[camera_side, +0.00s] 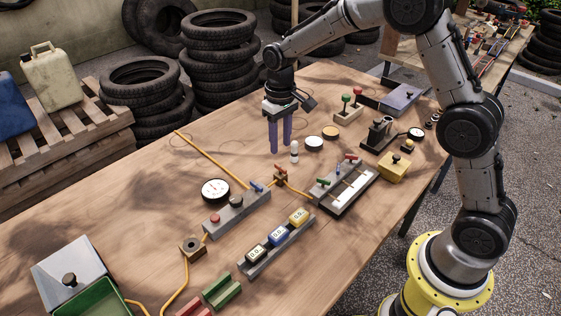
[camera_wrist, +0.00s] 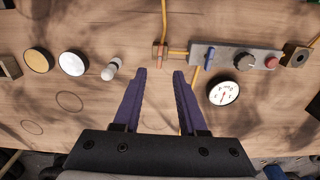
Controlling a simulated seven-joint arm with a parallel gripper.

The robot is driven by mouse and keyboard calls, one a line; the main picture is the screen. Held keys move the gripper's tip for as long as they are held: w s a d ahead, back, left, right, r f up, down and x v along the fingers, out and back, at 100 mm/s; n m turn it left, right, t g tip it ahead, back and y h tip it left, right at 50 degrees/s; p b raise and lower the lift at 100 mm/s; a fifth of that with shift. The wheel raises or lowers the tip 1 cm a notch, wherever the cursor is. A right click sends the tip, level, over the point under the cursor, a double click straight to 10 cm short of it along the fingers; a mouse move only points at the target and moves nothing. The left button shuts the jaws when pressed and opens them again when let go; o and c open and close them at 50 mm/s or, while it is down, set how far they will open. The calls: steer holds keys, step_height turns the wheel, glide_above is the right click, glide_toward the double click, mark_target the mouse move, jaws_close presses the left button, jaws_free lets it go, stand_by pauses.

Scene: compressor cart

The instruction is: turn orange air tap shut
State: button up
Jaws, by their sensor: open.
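The orange air tap (camera_side: 281,174) is a small brass fitting with an orange-red handle, set in the yellow hose line on the bench. In the wrist view the tap (camera_wrist: 160,55) lies just beyond the fingertips, roughly between them. My gripper (camera_side: 280,148) points down with two purple fingers, above the bench and behind the tap in the side view. In the wrist view my gripper (camera_wrist: 159,73) is open, with nothing between its fingers. The fingers look apart from the tap. The exact angle of the handle is hard to tell.
A grey block (camera_side: 237,212) with a blue lever, knob and red button stands beside the tap, near a pressure gauge (camera_side: 215,191). A small white bottle (camera_side: 294,152) stands close to the fingers.

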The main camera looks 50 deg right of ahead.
mark_target(280, 167)
step_height(280, 167, down, 8)
steer(key=shift+r, duration=0.25)
jaws_close()
stand_by(0.3)
